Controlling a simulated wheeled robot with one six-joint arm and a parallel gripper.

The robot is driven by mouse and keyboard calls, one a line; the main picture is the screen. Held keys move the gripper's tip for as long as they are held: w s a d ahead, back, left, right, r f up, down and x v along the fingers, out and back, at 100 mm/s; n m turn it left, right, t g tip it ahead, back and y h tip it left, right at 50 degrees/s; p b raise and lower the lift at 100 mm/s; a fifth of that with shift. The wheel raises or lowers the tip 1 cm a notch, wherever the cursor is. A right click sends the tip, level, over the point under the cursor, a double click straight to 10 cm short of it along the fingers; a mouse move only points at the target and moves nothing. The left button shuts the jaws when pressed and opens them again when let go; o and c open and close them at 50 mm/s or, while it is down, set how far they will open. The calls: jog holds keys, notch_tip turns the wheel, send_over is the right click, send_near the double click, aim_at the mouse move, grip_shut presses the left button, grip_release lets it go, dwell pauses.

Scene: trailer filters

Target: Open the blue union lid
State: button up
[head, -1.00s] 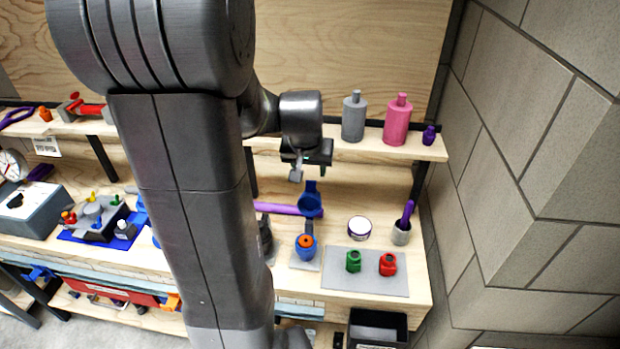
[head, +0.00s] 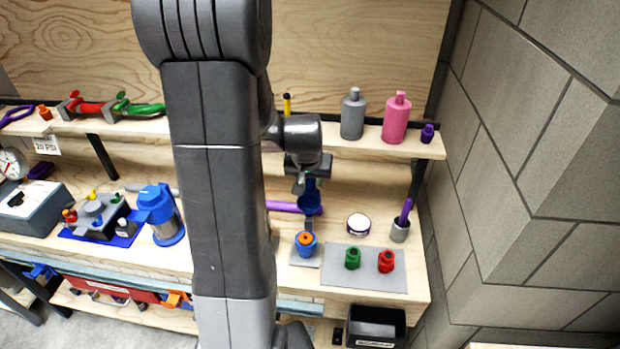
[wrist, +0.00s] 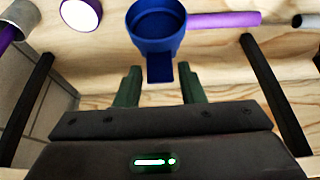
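The blue lid (head: 309,201) stands raised above and behind the blue union (head: 306,245), which shows an orange part inside its open top. In the wrist view the lid (wrist: 157,25) is a round blue cup with a flat tab (wrist: 160,69) pointing toward me. My gripper (wrist: 160,74) is open, with one green finger on each side of the tab and a visible gap on both sides. In the head view my gripper (head: 302,184) is just above the lid and partly hides its tab. Contact between them cannot be told.
A purple tube (head: 283,206) lies behind the union. To its right are a round white-topped tin (head: 358,224), a cup with a purple tool (head: 400,231), and green (head: 352,258) and red (head: 386,261) fittings on a grey mat (head: 340,280). A shelf (head: 420,148) with bottles runs above.

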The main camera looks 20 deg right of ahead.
grip_shut()
jog(key=shift+f+b, duration=0.1)
jog(key=shift+b, duration=0.25)
jog(key=shift+s+a+b, duration=0.1)
jog(key=shift+s+b, duration=0.05)
jog(key=shift+b, duration=0.4)
jog(key=shift+s+a+t+b, duration=0.3)
jog(key=shift+t+b, duration=0.2)
jog(key=shift+b, duration=0.55)
jog(key=shift+s+h+b, duration=0.25)
jog(key=shift+h+b, duration=0.05)
jog(key=shift+b, duration=0.1)
jog(key=shift+s+a+r, duration=0.2)
jog(key=shift+s+a, duration=0.2)
jog(key=shift+s, duration=0.15)
